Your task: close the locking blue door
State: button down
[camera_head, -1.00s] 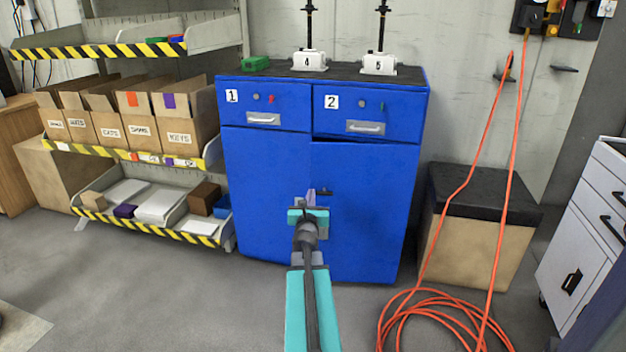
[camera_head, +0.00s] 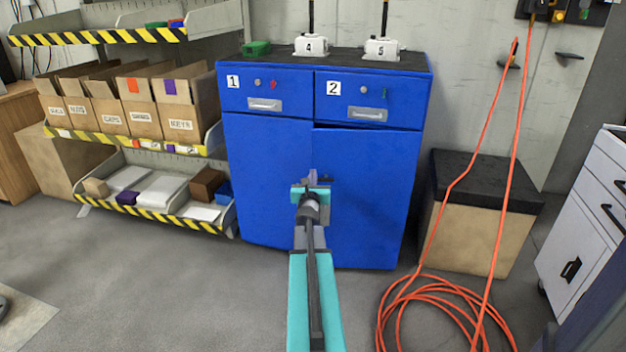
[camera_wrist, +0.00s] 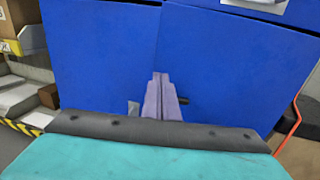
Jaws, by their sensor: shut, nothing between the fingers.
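The blue cabinet has two lower doors below drawers 1 and 2. The right door (camera_head: 365,220) looks slightly off flush at its top edge, where a dark line shows under drawer 2; I cannot tell how far. The left door (camera_head: 265,180) looks flush. A small dark handle (camera_head: 326,180) sits on the right door near the middle seam, and it also shows in the wrist view (camera_wrist: 183,100). My gripper (camera_head: 312,174) is shut and empty in front of the seam, just left of the handle. I cannot tell whether its fingertips touch the door.
Shelves with cardboard boxes (camera_head: 130,100) stand left of the cabinet. A box with a black top (camera_head: 470,225) stands to the right, with a coiled orange hose (camera_head: 440,310) on the floor before it. The floor (camera_head: 180,280) at the front left is clear.

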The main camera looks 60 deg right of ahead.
aim_at(315, 159)
jog(key=shift+x, duration=4.7)
jog(key=shift+p, duration=0.35)
